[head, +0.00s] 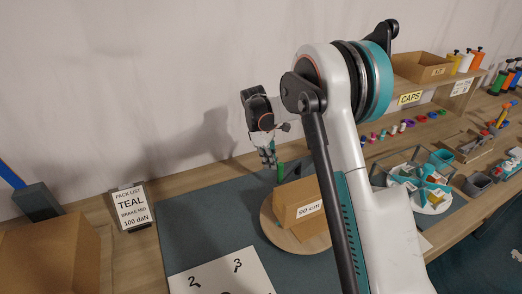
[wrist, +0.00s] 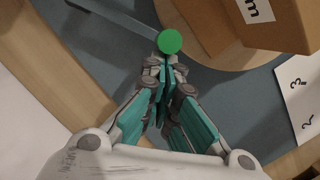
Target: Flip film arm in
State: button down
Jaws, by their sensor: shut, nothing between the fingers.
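A green round knob or post top (wrist: 170,42) shows in the wrist view just beyond my fingertips. A thin grey bar (wrist: 108,16) runs from near it to the upper left; it may be the film arm, but I cannot tell whether they join. In the head view the green upright piece (head: 280,173) stands at the back left of the round wooden turntable (head: 272,232). My gripper (head: 268,158) is beside it, just left and above. In the wrist view my gripper (wrist: 166,75) is shut and empty, its tips close to the green top; contact cannot be told.
A cardboard box (head: 290,200) with a white label sits on the turntable. A pack list sign (head: 132,208) stands left, behind a brown box (head: 50,255). A numbered white sheet (head: 225,275) lies in front. A round tray (head: 425,190) of parts is right. The blue-grey mat (head: 200,225) is clear left of the turntable.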

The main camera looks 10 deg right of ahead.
jog(key=shift+s+d, duration=0.1)
jog(key=shift+s, duration=0.1)
dwell(0.4)
jog(key=v, duration=1.2)
jog(key=shift+s, duration=0.1)
